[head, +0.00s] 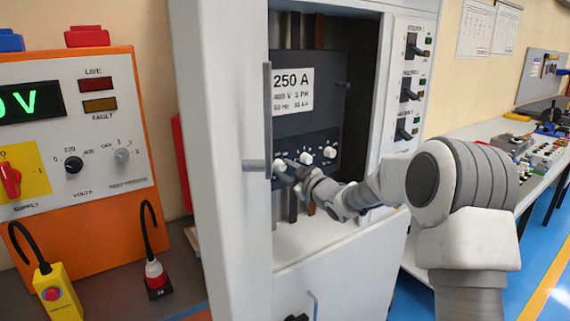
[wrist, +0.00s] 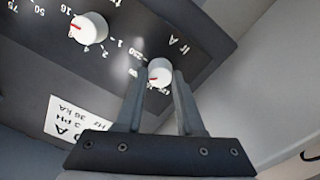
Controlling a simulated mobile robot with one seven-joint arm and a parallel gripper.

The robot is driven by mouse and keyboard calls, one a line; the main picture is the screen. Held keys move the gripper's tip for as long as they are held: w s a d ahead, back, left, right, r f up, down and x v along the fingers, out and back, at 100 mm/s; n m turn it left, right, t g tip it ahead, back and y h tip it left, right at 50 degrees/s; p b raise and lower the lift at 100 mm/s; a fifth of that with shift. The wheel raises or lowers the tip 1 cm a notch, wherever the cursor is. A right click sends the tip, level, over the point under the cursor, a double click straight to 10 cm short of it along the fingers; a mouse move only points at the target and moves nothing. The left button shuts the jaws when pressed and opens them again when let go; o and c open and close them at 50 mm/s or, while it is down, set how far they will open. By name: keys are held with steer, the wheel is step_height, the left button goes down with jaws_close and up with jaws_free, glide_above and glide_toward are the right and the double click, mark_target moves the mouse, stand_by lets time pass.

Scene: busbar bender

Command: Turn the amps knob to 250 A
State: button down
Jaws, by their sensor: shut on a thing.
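The breaker panel (head: 325,145) inside the open cabinet has a white label (head: 293,91) reading 250 A and a row of three white knobs. My gripper (head: 285,171) is at the leftmost knob (head: 278,165) in the head view. In the wrist view this knob (wrist: 160,70) sits between the two fingertips of my gripper (wrist: 159,80), under the lettering that looks like Ir A. The fingers are shut on it. Its red mark points toward the lower left of that view. A 250 mark (wrist: 134,54) shows beside the left finger; part of the scale is hidden by the fingers.
The middle knob (head: 305,158) and right knob (head: 330,152) are close beside. The cabinet's open door (head: 222,150) stands left of the panel. Black switches (head: 410,90) line the right side. An orange supply unit (head: 75,235) stands at left.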

steer(key=m+p, duration=0.2)
steer(key=m, duration=0.1)
steer(key=shift+d+r+m, duration=0.1)
steer(key=shift+m, duration=0.3)
steer(key=m+p, duration=0.2)
steer(key=m, duration=0.2)
steer(key=shift+m, duration=0.3)
steer(key=c, duration=0.5)
jaws_free()
steer(key=v, duration=1.7)
steer(key=shift+s+d, duration=0.15)
steer(key=shift+s, duration=0.05)
